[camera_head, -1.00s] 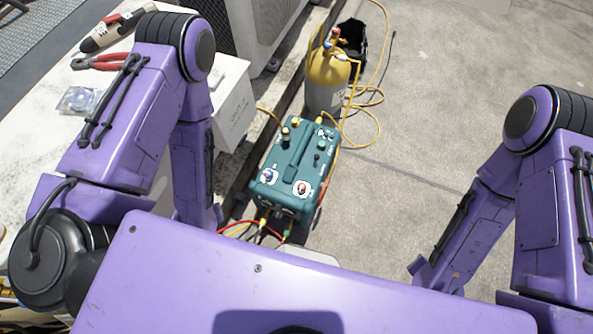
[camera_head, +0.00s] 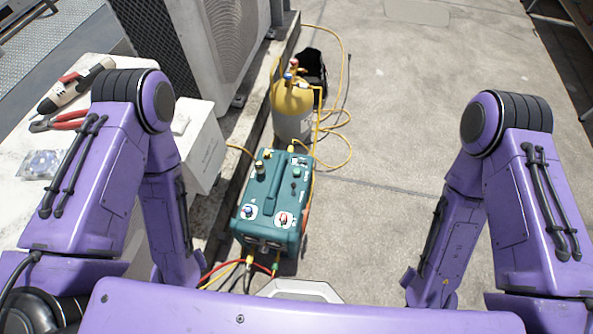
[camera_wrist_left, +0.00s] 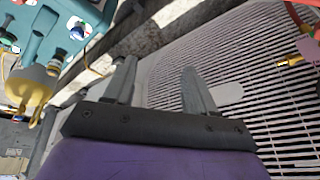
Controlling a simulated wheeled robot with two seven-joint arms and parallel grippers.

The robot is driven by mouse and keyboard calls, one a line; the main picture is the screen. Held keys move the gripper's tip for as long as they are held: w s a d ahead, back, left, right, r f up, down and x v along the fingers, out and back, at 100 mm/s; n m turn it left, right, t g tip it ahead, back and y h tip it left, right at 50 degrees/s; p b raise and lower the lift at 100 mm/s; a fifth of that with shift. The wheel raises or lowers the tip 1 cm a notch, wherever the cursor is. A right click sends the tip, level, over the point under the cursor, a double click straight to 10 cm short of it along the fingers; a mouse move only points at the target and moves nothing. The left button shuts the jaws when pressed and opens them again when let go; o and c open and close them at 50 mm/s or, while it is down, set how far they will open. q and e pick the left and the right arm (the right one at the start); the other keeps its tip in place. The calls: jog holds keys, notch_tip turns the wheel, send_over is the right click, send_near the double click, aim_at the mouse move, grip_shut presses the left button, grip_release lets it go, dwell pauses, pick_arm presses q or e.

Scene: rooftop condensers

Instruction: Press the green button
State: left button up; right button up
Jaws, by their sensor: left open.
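The teal machine (camera_head: 266,212) stands on the ground in the middle of the head view. A small green button (camera_head: 296,172) shows on its top panel, near the far right side, beyond a small dark knob. Two round dials sit at the near end of the top. My left gripper (camera_wrist_left: 157,75) shows in the left wrist view, open and empty, with the slatted condenser behind it. The teal machine (camera_wrist_left: 70,12) is at the top left of that view, apart from the fingers. In the head view both grippers are out of sight; only my arms show.
A yellow and grey cylinder (camera_head: 292,108) with a yellow hose stands behind the machine. A condenser unit (camera_head: 207,40) and a white box (camera_head: 196,150) are to the left. Pliers (camera_head: 60,121) lie on a pale ledge. Concrete to the right is clear.

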pick_arm(q)
grip_shut()
dwell(1.5)
